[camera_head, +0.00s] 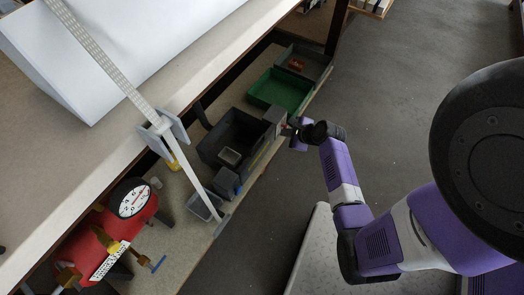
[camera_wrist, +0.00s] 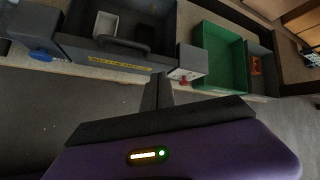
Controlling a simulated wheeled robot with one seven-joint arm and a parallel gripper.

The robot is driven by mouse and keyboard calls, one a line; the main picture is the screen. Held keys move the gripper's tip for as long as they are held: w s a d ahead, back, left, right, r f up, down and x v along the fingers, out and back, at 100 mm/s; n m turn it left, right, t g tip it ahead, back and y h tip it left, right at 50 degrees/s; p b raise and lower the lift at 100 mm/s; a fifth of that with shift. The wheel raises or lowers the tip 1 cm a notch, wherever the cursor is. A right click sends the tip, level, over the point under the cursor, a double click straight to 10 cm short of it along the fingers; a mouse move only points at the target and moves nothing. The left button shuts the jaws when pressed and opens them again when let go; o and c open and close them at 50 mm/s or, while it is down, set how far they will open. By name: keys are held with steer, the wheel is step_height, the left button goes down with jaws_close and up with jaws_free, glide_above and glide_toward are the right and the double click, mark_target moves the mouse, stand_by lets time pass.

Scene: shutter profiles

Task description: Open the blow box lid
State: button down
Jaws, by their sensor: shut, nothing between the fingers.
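A dark grey box (camera_head: 226,128) stands on the lower shelf, and I take it to be the blow box. In the wrist view the dark box (camera_wrist: 100,57) has a yellow label on its front and a dark curved handle near its front rim. I see into it: a small white tray lies inside. I cannot make out a separate lid. My gripper (camera_head: 291,131) is at the shelf's front edge, right of the box. In the wrist view its fingers (camera_wrist: 159,86) are together and empty, below a small grey block (camera_wrist: 189,62) with a red part.
A green bin (camera_head: 279,91) and a grey bin (camera_head: 303,63) stand farther along the shelf. A red tank with a gauge (camera_head: 132,199) is at the lower left. Open floor (camera_head: 390,90) lies to the right.

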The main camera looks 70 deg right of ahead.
mark_target(256, 148)
steer(key=a+f+m+y, duration=0.3)
steer(key=a+m, duration=0.2)
steer(key=a, duration=0.1)
steer(key=b+x, duration=0.2)
steer(key=x, duration=0.1)
steer(key=w+b+x, duration=0.1)
steer(key=x, duration=0.2)
steer(key=r+b+x, duration=0.1)
steer(key=b+x, duration=0.1)
steer(key=x, duration=0.1)
steer(key=shift+w+d+b, duration=0.3)
steer(key=shift+w+r, duration=0.35)
steer(key=shift+r, duration=0.3)
steer(key=shift+r, duration=0.15)
